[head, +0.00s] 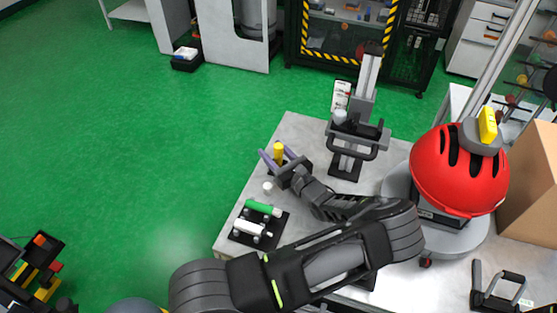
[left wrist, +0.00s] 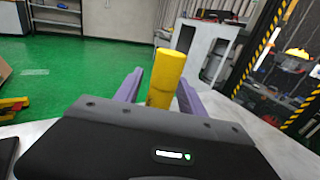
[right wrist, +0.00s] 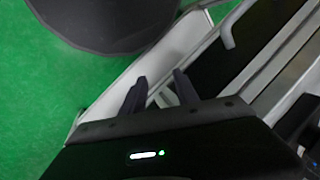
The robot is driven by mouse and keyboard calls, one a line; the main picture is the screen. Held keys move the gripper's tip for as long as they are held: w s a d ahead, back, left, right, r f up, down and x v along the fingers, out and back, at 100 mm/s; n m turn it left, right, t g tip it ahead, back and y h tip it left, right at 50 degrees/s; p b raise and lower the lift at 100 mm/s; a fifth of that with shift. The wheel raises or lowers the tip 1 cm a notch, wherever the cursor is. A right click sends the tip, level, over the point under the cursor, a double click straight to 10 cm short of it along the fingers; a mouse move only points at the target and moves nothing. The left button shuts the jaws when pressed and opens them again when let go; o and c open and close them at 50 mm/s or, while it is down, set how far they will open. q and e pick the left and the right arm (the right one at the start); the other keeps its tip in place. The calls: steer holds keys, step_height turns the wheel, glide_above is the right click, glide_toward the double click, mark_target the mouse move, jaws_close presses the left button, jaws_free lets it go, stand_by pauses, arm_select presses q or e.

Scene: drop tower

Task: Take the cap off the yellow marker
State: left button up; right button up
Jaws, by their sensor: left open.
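The yellow marker (head: 278,153) stands upright near the table's far left edge. In the left wrist view the yellow marker (left wrist: 169,72) rises between the purple fingers, with a seam part way down; its lower end is hidden behind my gripper. My left gripper (head: 273,158) is open around it, one finger on each side; I cannot tell whether either finger touches it. My right gripper (right wrist: 160,88) shows only in its wrist view, with dark fingers apart and nothing between them.
A black rack (head: 244,236) holds a green marker (head: 263,208) and a white marker (head: 249,228). A small white piece (head: 268,187) lies near it. A grey stand (head: 348,150) is behind my left gripper, and a red helmet (head: 455,170) is at right.

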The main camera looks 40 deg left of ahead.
arm_select(q)
jaws_close()
stand_by(0.5)
